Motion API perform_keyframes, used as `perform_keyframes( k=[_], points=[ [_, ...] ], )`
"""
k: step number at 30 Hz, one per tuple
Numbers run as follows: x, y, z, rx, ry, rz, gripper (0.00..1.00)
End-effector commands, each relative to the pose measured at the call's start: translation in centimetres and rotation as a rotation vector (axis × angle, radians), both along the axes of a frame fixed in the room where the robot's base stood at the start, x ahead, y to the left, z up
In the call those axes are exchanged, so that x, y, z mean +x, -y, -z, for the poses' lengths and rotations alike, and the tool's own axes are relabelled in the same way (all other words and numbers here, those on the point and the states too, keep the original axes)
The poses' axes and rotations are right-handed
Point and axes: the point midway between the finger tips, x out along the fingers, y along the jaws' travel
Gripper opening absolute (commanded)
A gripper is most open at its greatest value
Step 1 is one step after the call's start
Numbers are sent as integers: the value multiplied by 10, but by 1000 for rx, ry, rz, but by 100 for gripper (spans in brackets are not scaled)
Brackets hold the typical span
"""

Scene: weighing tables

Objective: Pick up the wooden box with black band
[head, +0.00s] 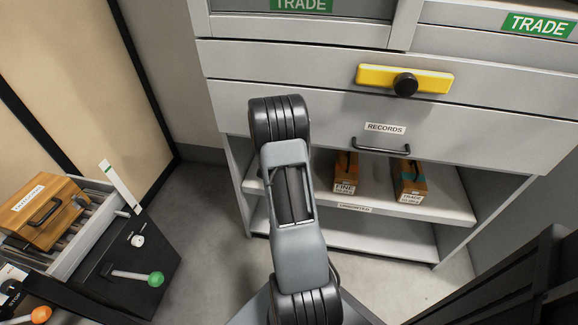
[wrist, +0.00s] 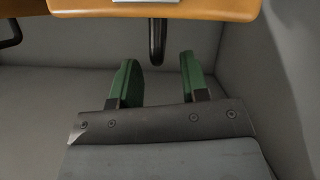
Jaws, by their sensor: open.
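Two small wooden boxes stand on the cabinet's upper open shelf in the head view. The left box (head: 345,175), labelled FINE, seems to have a dark band on top. The right box (head: 411,182), labelled TRADE, has a teal mark; its top is partly dark. My gripper is hidden in the head view behind my arm. In the wrist view my gripper (wrist: 158,80) has two green fingers, apart, with nothing between them. Just beyond them hangs a black bar below an orange-brown wooden surface (wrist: 90,5) with a white label; I cannot tell which object this is.
The grey shelf (head: 450,205) has bare room right of the boxes. The RECORDS drawer handle (head: 381,147) juts out above them. A wooden case (head: 40,212) with a black handle sits at left, beside a black lever unit (head: 130,265) with a green knob.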

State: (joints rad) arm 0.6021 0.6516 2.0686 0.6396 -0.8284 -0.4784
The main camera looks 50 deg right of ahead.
Motion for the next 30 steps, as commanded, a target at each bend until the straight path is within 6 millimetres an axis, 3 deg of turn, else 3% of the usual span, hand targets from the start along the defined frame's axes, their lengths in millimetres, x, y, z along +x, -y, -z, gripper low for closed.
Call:
perform_keyframes(
  k=[7,16,28,30],
  points=[
    [11,21,11,0,0,-1,41],
    [12,23,11,0,0,-2,40],
    [12,23,11,0,0,-2,2],
    [12,23,11,0,0,-2,0]
  ],
)
